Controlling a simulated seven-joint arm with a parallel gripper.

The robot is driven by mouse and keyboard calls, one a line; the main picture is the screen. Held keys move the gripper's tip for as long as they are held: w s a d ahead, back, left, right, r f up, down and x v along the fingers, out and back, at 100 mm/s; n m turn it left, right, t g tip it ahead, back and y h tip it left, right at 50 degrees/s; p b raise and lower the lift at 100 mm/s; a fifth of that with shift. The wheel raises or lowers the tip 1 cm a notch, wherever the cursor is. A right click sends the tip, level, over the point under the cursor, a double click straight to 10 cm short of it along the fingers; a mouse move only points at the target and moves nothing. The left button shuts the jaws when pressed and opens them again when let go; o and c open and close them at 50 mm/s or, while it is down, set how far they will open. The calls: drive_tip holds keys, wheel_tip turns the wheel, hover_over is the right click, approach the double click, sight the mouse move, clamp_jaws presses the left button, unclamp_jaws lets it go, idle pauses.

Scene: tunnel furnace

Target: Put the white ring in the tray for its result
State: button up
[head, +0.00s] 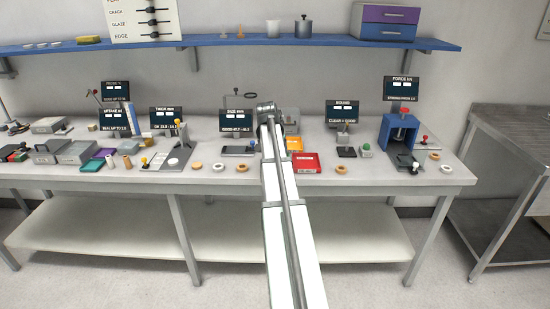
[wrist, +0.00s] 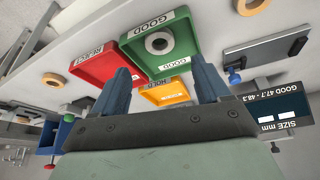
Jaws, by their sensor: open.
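A white ring (wrist: 159,43) lies flat inside the green tray (wrist: 183,27), labelled GOOD, in the wrist view. My gripper (wrist: 165,80) is open and empty, its two fingers apart near the green tray, with the ring clear of them. The red tray (wrist: 90,60), labelled REJECT, and the yellow tray (wrist: 163,98), labelled HOLD, stand beside it. In the head view the red tray (head: 306,163) and yellow tray (head: 294,143) show right of my arm. My arm hides the green tray and gripper there.
The size display (wrist: 278,110) reads GOOD 47.7-48.3. A grey plate device (wrist: 265,50) stands near the green tray. Tan rings (head: 341,169) and other white rings (head: 446,168) lie along the bench front. A blue press (head: 401,130) stands at right.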

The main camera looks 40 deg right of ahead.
drive_tip(key=shift+v, duration=2.15)
drive_tip(key=s+a+f+n+g+y, duration=0.15)
drive_tip(key=s+a+f, duration=0.25)
drive_tip(key=a+f, duration=0.7)
drive_tip(key=s+a+f+n+y, duration=0.1)
drive_tip(key=s+a+f+n, duration=0.45)
drive_tip(key=f, duration=0.95)
drive_tip(key=s+a+f+g+y, duration=0.1)
drive_tip(key=s+a+f, duration=0.2)
drive_tip(key=a+f, duration=0.9)
drive_tip(key=s+a+f+n+g, duration=0.1)
drive_tip(key=s+a+f+g, duration=0.1)
drive_tip(key=s+a+f, duration=0.4)
drive_tip(key=s+a+f+n+g, duration=0.2)
drive_tip(key=s+a+f, duration=0.5)
drive_tip(key=s, duration=0.6)
drive_tip(key=s+a+f+n+g, duration=0.2)
drive_tip(key=s+a+f, duration=0.5)
drive_tip(key=s+a, duration=0.1)
drive_tip(key=shift+s+a+g, duration=0.15)
drive_tip(key=shift+s+g, duration=0.2)
drive_tip(key=shift+s, duration=0.35)
